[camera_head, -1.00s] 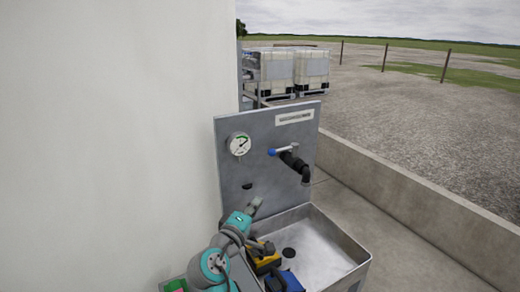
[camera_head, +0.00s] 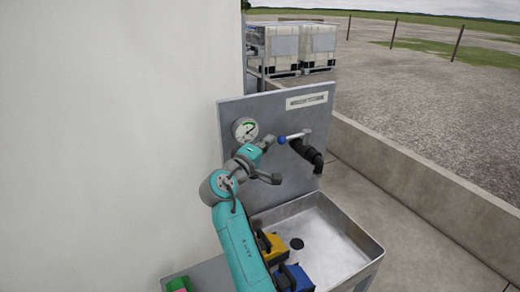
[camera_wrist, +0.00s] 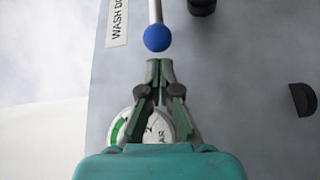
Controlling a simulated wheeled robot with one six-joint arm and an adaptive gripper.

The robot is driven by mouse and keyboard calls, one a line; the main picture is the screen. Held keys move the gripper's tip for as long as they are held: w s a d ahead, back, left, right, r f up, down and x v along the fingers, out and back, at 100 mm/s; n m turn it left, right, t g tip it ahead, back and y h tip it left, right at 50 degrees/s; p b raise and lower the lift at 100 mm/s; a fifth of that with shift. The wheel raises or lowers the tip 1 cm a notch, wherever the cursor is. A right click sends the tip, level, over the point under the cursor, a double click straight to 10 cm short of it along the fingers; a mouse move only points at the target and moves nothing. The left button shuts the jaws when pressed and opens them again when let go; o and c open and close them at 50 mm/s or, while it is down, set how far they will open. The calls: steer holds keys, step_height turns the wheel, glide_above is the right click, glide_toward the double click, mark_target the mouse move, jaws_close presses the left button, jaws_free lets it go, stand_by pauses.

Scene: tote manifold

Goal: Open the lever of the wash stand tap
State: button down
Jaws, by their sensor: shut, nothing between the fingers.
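The tap's lever is a pale rod with a blue ball end (camera_head: 282,139), lying roughly level on the grey panel of the wash stand (camera_head: 310,183). The black tap spout (camera_head: 309,154) hangs below the lever's right end. In the wrist view the blue ball (camera_wrist: 157,38) is just beyond my fingertips, with a small gap seen in the picture. My gripper (camera_wrist: 159,66) is shut and empty. In the head view my gripper (camera_head: 270,141) is beside the left of the ball; contact cannot be told there.
A round gauge (camera_head: 245,130) is on the panel behind my gripper. A steel basin (camera_head: 340,236) is below. A yellow case (camera_head: 271,247) and a blue case (camera_head: 294,279) sit low beside my arm. A white wall (camera_head: 110,140) stands at the left.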

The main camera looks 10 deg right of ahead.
steer(key=shift+x, duration=1)
steer(key=shift+s+d, duration=0.1)
